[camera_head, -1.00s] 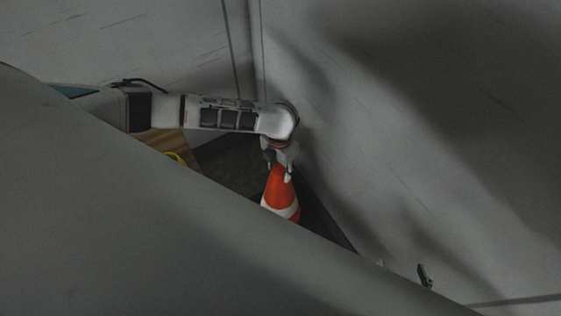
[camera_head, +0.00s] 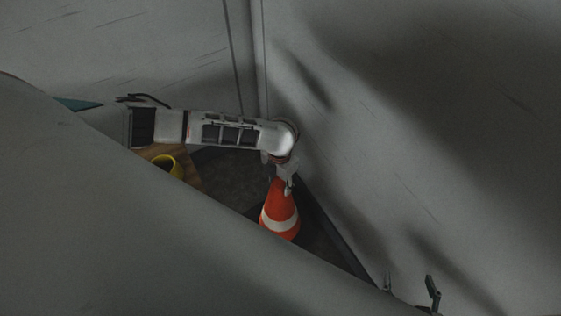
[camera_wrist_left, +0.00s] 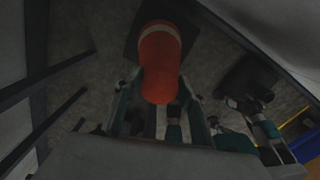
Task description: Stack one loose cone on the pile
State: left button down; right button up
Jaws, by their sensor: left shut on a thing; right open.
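An orange cone (camera_head: 279,212) with a white band stands roughly upright near the wall corner in the head view. My left gripper (camera_head: 285,180) is shut on its top. In the left wrist view the cone (camera_wrist_left: 160,62) runs away from between the fingers of my left gripper (camera_wrist_left: 162,100), with a dark square base beyond it. The cone's lower part is hidden in the head view, so I cannot tell what it rests on. My right gripper (camera_head: 411,287) shows only as fingertips at the lower right, apart and empty. I cannot make out a separate pile.
Pale walls (camera_head: 430,120) meet in a corner close behind my left arm. A yellow round hollow thing (camera_head: 168,166) sits on a wooden surface (camera_head: 190,178) at the left. A large grey surface covers the lower left and hides much of the floor.

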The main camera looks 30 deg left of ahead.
pick_arm(q)
jog(key=shift+w+r, duration=0.1)
dwell(0.3)
jog(key=shift+f, duration=0.2)
jog(key=c, duration=1.2)
grip_release()
jog(key=shift+o, duration=0.2)
jog(key=shift+s, duration=0.2)
notch_tip(320, 180, up, 12)
jog(key=shift+w, duration=0.1)
